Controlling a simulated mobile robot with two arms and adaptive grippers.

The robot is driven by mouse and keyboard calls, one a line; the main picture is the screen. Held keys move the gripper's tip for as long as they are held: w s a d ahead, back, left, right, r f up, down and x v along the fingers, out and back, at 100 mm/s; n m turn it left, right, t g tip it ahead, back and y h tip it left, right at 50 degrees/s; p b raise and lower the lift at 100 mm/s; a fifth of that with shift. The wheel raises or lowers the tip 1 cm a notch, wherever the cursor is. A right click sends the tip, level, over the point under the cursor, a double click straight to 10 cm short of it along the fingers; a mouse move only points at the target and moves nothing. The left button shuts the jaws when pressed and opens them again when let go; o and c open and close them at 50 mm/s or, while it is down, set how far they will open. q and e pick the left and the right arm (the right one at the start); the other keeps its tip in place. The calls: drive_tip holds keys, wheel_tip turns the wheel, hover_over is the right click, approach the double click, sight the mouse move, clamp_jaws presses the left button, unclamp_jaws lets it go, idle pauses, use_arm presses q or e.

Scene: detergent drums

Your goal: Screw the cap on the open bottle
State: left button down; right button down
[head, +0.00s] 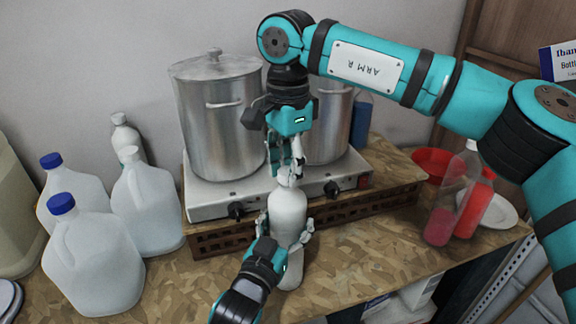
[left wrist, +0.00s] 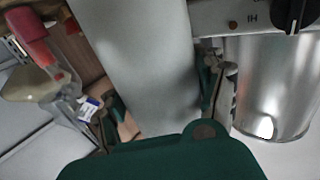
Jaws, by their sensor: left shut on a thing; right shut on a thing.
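The white bottle (head: 287,212) stands upright in front of the stove in the head view. Its pale body also fills the middle of the left wrist view (left wrist: 145,60). My left gripper (head: 285,235) is shut around the bottle's body from the front, with a finger on each side (left wrist: 165,105). My right gripper (head: 289,172) points down over the bottle's top and is shut on the cap. The fingers hide most of the cap and the bottle's mouth, so I cannot tell whether the cap sits on the thread.
A stove (head: 215,201) with two steel pots, the larger one (head: 215,125) at left, stands close behind. Several white jugs, one with a blue cap (head: 62,203), crowd the left. A clear bottle with red contents (head: 440,222), a red bowl (head: 432,160) and a plate (head: 503,212) are at right.

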drive_tip(key=m, duration=0.4)
drive_tip(key=shift+m, duration=0.4)
drive_tip(key=m, duration=0.9)
drive_tip(key=shift+m, duration=0.4)
drive_tip(key=m, duration=0.6)
drive_tip(key=shift+a+m, duration=0.1)
drive_tip(key=shift+m, duration=0.3)
drive_tip(key=c, duration=0.9)
unclamp_jaws()
wheel_tip(320, 180, up, 12)
